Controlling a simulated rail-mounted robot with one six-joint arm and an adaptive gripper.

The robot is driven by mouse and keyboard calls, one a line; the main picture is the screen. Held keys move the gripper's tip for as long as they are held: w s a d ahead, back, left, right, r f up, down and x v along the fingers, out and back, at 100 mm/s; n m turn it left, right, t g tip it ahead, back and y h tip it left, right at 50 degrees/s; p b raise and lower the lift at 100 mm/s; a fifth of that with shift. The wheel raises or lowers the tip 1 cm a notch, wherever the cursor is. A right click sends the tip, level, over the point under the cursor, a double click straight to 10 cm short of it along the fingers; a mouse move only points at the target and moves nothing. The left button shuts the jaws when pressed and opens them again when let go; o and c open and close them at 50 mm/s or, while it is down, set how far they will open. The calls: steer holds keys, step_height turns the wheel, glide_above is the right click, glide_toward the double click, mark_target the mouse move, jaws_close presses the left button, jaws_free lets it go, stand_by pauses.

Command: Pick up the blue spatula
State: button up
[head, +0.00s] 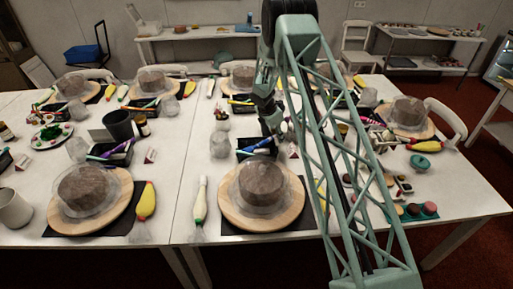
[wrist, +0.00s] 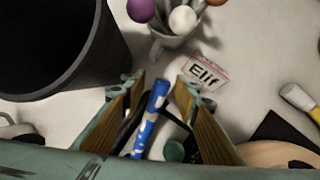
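The blue spatula's handle (wrist: 152,118), blue with white patches, shows in the wrist view between my gripper's fingers. It stands tilted in a dark holder (wrist: 190,148); its lower end is hidden. My gripper (wrist: 158,86) is open, with a wood-coloured pad on each side of the handle and a gap visible towards the right pad. In the head view my gripper (head: 271,124) is beside the black bin (head: 243,154) holding blue items (head: 257,145); the arm hides part of that area.
In the wrist view, a large black cup (wrist: 108,62) stands close on the left. A cake (head: 262,184) sits on a round wooden board (head: 262,221) nearer the front.

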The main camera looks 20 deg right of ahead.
stand_by(0.5)
steer(key=c, duration=0.9)
